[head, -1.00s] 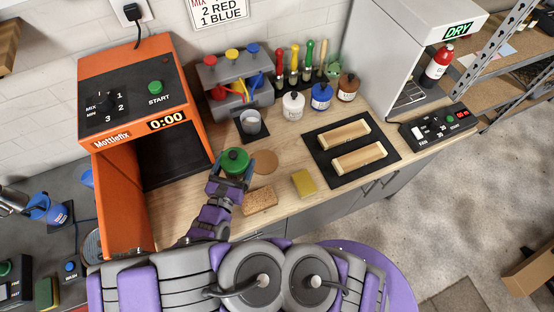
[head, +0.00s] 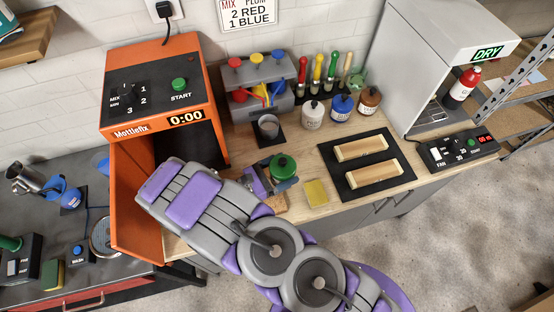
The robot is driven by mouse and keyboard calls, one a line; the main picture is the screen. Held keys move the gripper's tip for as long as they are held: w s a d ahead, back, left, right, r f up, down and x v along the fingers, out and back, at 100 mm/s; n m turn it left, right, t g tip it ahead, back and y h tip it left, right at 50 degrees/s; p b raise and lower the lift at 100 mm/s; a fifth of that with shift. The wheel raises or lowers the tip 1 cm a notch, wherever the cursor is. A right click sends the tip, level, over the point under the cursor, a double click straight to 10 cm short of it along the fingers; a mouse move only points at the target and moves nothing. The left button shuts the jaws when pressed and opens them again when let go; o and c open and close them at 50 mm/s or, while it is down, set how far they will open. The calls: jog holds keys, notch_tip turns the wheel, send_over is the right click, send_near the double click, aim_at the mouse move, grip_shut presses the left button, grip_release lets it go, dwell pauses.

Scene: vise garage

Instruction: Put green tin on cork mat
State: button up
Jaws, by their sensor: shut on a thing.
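The green tin (head: 283,165), round with a dark green lid, is at the middle of the wooden bench. My gripper (head: 276,176) is shut on it, with one finger showing along the tin's near side. The round tan cork mat is clear in the earlier head frame.
A grey cup (head: 268,127) stands behind the tin. White (head: 312,115) and blue (head: 341,107) bottles stand farther back. The orange machine (head: 150,92) is left.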

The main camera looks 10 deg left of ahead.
jog(key=w+a, duration=0.1)
jog(key=w, duration=0.2)
jog(key=w+a, duration=0.1)
jog(key=w, duration=0.1)
jog(key=shift+w+a+f, duration=0.2)
jog(key=shift+w+a, duration=0.05)
jog(key=shift+a, duration=0.1)
jog(key=shift+a+f+b, duration=0.1)
jog(key=shift+f+b, duration=0.4)
jog(key=shift+f, duration=1.25)
jog(key=shift+f, duration=0.1)
jog(key=o, duration=1.3)
jog(key=shift+c, duration=0.2)
jog(key=v, duration=0.7)
jog(key=shift+s+a+p, duration=0.2)
jog(key=shift+p, duration=0.15)
